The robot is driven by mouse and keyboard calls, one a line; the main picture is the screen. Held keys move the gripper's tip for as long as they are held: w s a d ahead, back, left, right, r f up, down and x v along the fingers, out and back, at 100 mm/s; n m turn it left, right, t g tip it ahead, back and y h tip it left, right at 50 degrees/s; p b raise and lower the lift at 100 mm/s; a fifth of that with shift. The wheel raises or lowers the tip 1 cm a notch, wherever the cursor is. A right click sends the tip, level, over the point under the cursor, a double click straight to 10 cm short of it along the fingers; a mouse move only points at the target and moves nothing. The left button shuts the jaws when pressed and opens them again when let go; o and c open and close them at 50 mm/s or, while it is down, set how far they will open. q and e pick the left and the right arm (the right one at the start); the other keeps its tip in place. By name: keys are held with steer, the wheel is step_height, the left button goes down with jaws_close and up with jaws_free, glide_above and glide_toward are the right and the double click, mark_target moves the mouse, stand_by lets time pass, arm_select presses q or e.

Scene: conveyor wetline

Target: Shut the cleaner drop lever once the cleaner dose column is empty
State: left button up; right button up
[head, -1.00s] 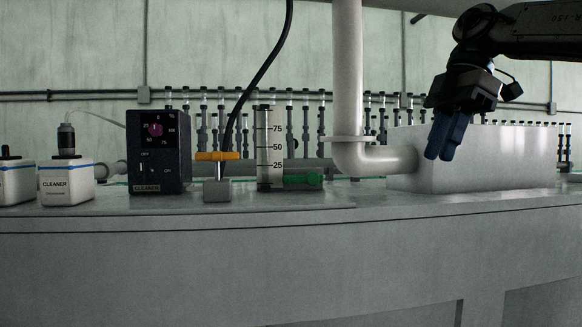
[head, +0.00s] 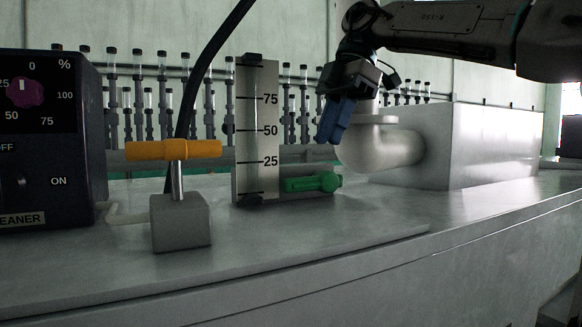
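The dose column (head: 243,130) is an upright clear tube with a 25, 50 and 75 scale, left of centre. I see no coloured liquid in it, but its level is hard to read. A green lever (head: 312,183) lies horizontal at its foot, pointing right. An orange T-shaped handle (head: 173,150) stands on a grey block left of the column. My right gripper (head: 328,140) has blue fingers pointing down, above and a little right of the green lever, apart from it. The fingers overlap in this view and hold nothing visible. My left gripper is not in view.
A dark control box (head: 38,140) with a magenta dial and an ON/OFF switch stands at the left. A white pipe elbow (head: 385,150) runs into a pale block (head: 480,145) at the right. A black hose hangs behind the orange handle. The front counter is clear.

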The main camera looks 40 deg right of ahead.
mark_target(313, 176)
steer(key=shift+w+a+f, duration=0.3)
steer(key=shift+w+f, duration=0.2)
steer(key=shift+f, duration=0.3)
steer(key=x, duration=0.3)
steer(key=p+x, duration=0.1)
steer(key=x, duration=0.1)
steer(key=shift+s, duration=0.25)
steer(key=shift+w+a+f, duration=0.1)
steer(key=shift+w+f, duration=0.1)
steer(key=shift+f, duration=0.15)
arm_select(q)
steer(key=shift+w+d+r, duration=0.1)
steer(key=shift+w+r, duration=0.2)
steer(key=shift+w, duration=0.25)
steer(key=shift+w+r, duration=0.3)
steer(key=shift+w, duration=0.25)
arm_select(e)
steer(key=shift+s, duration=0.1)
jaws_close()
